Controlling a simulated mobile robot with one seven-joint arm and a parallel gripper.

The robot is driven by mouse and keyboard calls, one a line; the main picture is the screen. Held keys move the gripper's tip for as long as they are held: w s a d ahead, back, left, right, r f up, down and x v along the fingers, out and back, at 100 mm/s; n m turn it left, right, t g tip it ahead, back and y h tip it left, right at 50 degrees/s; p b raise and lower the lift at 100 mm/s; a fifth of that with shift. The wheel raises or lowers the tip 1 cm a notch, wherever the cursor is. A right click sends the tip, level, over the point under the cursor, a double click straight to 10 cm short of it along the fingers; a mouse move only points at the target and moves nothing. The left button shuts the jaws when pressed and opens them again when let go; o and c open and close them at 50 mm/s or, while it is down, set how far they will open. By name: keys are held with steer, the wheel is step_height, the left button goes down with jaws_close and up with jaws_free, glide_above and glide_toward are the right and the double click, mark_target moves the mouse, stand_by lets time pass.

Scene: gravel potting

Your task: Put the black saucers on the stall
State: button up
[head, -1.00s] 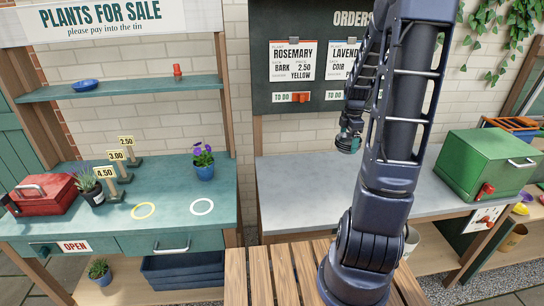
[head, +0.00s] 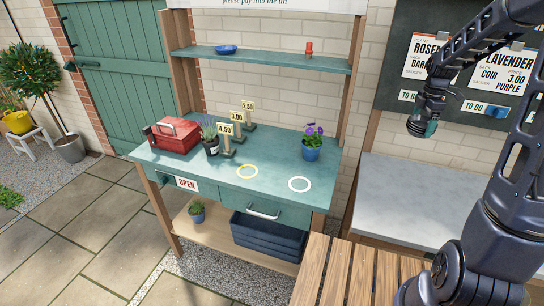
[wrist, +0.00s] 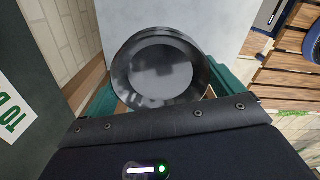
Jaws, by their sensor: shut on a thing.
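A round black saucer (wrist: 155,72) fills the middle of the wrist view, between the teal fingers of my gripper (head: 423,127), which is shut on it. In the head view my gripper is raised in front of the order board, to the right of the stall; the saucer is hard to make out there.
On the counter are a red toolbox (head: 174,135), a lavender pot (head: 210,145), price signs (head: 237,116) and a purple-flowered blue pot (head: 312,149). A grey workbench (head: 400,195) stands right of the stall. A slatted wooden surface (head: 350,275) lies in front.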

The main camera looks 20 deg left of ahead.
steer(key=s+a+r+n, duration=0.15)
steer(key=a+r, duration=0.25)
steer(key=a, duration=1.2)
steer(key=w+a+r+n, duration=0.1)
steer(key=a+r+n, duration=0.2)
steer(key=a, duration=1.3)
glide_above(264, 147)
step_height(264, 147, down, 7)
steer(key=shift+n, duration=0.45)
step_height(264, 147, down, 19)
steer(key=shift+s+a+f, duration=0.1)
steer(key=shift+s+f, duration=0.05)
steer(key=shift+f, duration=0.05)
steer(key=shift+f, duration=0.1)
steer(key=o, duration=1.1)
steer(key=shift+f, duration=0.1)
steer(key=shift+c, duration=0.2)
